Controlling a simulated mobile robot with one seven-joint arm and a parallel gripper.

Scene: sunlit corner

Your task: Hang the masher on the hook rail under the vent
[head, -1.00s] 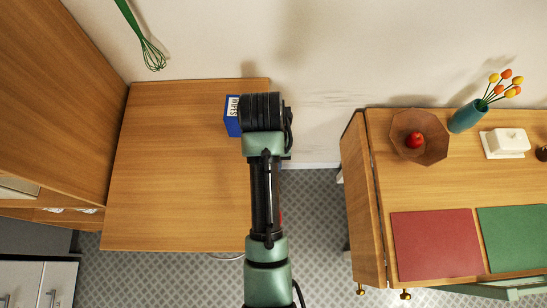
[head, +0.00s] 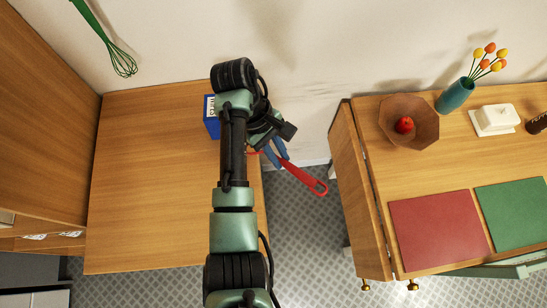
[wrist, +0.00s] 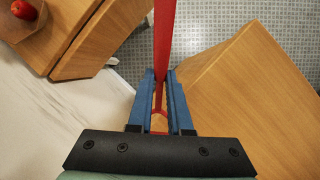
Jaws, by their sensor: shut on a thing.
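The masher shows as a red tool with a long handle and a hole at its end (head: 308,179). My gripper (head: 279,158), with blue fingers, is shut on it, in the gap between the two tables. The handle points down and right in the head view. In the wrist view, the red masher (wrist: 165,35) runs between the fingertips of my gripper (wrist: 161,74) toward the top edge. The masher's mashing end is not clearly visible. The hook rail and the vent are not in view.
A green whisk (head: 108,42) hangs against the wall, upper left. A blue box (head: 211,118) stands on the left wooden table (head: 150,200), beside my arm. The right table (head: 440,165) holds a bowl (head: 424,120) with a red fruit, a vase (head: 455,97) and two mats.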

